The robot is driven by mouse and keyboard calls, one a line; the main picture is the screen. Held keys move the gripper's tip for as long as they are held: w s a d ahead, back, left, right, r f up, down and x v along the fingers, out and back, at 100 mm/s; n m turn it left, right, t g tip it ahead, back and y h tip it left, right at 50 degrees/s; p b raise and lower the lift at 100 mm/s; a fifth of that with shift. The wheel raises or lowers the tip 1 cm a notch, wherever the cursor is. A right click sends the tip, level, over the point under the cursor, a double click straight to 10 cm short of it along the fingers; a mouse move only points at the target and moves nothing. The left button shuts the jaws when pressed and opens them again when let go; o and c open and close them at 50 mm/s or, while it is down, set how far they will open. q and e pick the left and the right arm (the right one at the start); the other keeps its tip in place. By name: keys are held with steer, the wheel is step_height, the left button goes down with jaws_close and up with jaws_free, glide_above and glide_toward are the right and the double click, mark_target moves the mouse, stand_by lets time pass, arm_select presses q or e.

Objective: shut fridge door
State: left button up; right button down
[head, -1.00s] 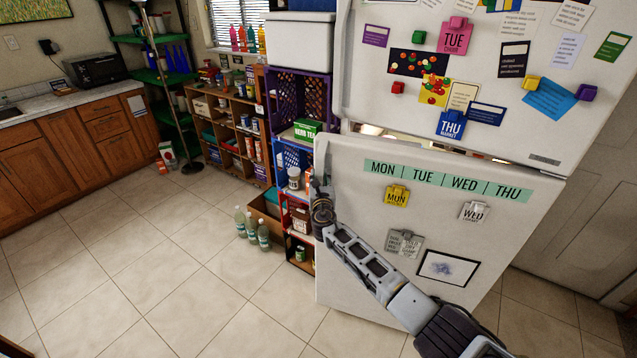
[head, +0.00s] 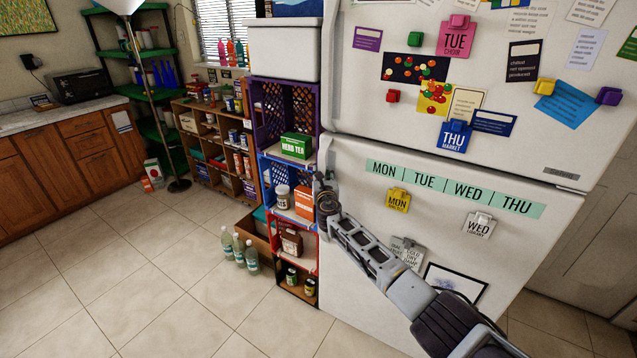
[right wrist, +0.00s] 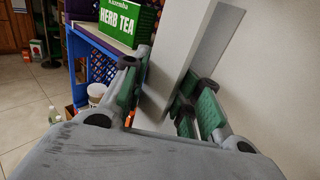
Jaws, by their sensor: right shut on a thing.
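The white fridge's lower door (head: 350,240) stands below the upper door (head: 345,60) in the head view, and the two fronts look nearly in line with a thin seam between them. I cannot tell whether the lower door is fully shut. My right gripper (head: 322,192) is at its left edge, high up. In the right wrist view the right gripper (right wrist: 165,95) has green-padded fingers on either side of a pale upright strip (right wrist: 184,65) of the door, either its edge or a handle. The contact is partly hidden. My left gripper is not in view.
Stacked crates, including a purple crate (head: 256,110), stand close to the left of the fridge with a green herb tea box (head: 296,146). Several bottles (head: 238,250) stand on the floor. The tiled floor (head: 130,285) is clear at the front left.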

steer(key=shift+w+d+f, duration=0.25)
steer(key=shift+w+d, duration=0.3)
steer(key=shift+w, duration=0.2)
steer(key=shift+w+d+b, duration=0.15)
steer(key=shift+w+b, duration=0.15)
steer(key=shift+b, duration=0.05)
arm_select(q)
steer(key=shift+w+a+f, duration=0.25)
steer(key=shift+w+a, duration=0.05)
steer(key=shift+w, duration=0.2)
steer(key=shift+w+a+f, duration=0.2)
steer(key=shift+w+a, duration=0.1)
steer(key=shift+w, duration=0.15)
arm_select(e)
steer(key=shift+d, duration=0.15)
steer(key=c, duration=1.4)
jaws_free()
steer(key=shift+c, duration=0.2)
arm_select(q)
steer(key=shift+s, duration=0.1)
arm_select(e)
steer(key=shift+o, duration=1.4)
steer(key=shift+d+r, duration=0.15)
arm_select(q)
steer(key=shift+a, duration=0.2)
arm_select(e)
steer(key=shift+s+a+r, duration=0.1)
steer(key=shift+a, duration=0.1)
